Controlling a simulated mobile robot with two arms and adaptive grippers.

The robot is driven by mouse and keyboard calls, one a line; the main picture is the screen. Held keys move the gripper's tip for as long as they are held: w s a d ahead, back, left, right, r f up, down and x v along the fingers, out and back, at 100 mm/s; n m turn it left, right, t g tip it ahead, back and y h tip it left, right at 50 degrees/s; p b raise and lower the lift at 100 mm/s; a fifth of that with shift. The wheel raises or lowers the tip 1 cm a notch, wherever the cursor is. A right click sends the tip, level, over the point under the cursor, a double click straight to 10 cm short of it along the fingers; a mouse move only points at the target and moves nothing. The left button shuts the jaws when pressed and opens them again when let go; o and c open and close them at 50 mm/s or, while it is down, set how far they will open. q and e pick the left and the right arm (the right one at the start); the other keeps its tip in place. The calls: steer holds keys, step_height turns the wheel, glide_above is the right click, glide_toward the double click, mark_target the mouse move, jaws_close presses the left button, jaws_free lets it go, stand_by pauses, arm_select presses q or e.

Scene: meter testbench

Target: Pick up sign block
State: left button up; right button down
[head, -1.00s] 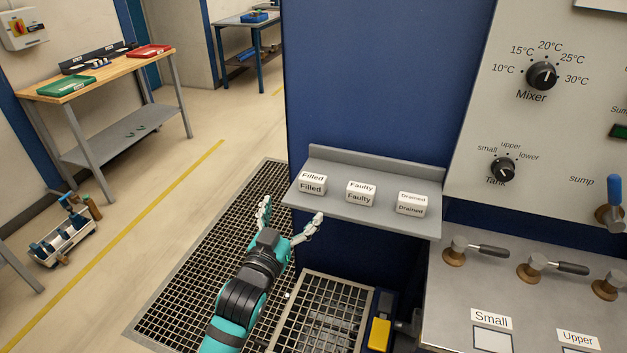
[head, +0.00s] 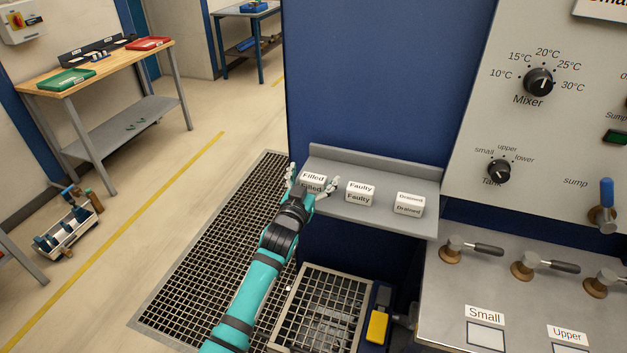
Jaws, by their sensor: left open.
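Three white sign blocks stand in a row on a grey shelf (head: 384,215) fixed to the blue panel. The left one reads "Filled" (head: 313,178), the middle one "Faulty" (head: 359,193), and the right one "Drained" (head: 409,204). My left gripper (head: 311,184) is open at the left end of the shelf. Its fingers spread to either side of the "Filled" block, and its hand hides the lower part of that block. I cannot tell whether the fingers touch it. My right gripper is out of view.
A control panel with a Mixer knob (head: 538,82) and a Tank knob (head: 498,172) rises on the right. Valve handles (head: 483,249) stand on the metal counter below. Floor grating (head: 210,270) lies under my arm. A workbench with trays (head: 97,68) stands far left.

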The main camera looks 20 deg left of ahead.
arm_select(q)
steer(key=shift+w, duration=0.2)
steer(key=c, duration=1.3)
steer(key=shift+o, duration=0.2)
steer(key=shift+r, duration=0.2)
